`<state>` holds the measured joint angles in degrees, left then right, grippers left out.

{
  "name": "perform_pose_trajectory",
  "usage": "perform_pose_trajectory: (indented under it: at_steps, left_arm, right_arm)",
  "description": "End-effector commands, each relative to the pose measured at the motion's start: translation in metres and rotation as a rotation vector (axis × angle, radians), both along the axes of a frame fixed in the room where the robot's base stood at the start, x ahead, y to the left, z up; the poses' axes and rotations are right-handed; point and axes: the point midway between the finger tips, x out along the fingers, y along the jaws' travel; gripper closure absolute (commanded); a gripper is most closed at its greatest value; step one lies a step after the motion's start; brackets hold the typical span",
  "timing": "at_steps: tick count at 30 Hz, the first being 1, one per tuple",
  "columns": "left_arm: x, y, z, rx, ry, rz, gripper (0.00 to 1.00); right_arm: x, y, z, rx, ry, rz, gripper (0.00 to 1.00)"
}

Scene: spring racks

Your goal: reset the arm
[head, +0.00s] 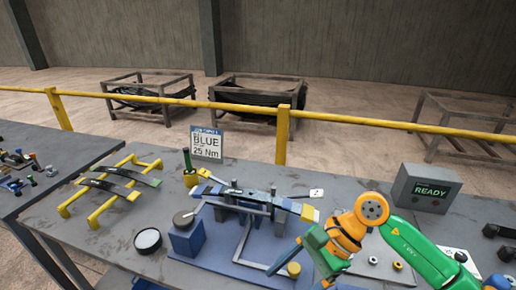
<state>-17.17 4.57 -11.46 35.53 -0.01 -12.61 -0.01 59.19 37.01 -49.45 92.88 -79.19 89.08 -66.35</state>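My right gripper (297,278) comes in from the right on a green and orange arm, low over the front of the blue fixture plate (235,274). Its two blue fingers look spread apart, with a small yellow knob (293,269) showing between them. I cannot tell whether they touch the knob. No object shows in its grip. A leaf spring (262,199) with blue and yellow ends lies across the grey posts of the fixture, left of and behind the gripper. My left gripper cannot be made out.
A yellow rack (104,215) holds dark leaf springs at left. A sign (206,144) reads BLUE, 25 Nm. A grey box (425,188) reads READY at right. A blue block (187,237) and a round black-rimmed dish (148,240) stand near the front. A yellow rail (205,104) runs behind the table.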

Motion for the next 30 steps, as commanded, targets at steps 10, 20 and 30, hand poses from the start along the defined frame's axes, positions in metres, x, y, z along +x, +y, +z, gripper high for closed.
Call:
perform_pose_trajectory:
  at_steps: [10, 20, 30]
  left_arm:
    - [0.001, 0.000, 0.000, -0.001, -0.003, 0.000, 0.00]
    - [0.000, 0.000, 0.000, 0.000, 0.000, 0.000, 0.00]
    - [-0.001, 0.000, 0.000, 0.000, 0.001, 0.000, 0.00]
  right_arm:
    - [-0.008, 0.107, 0.092, 0.759, 0.380, -0.350, 0.21]
    - [0.103, -0.046, 0.070, 1.854, 1.811, -1.553, 0.21]
    - [-0.021, -0.116, -0.126, -0.978, -1.234, 1.311, 0.21]
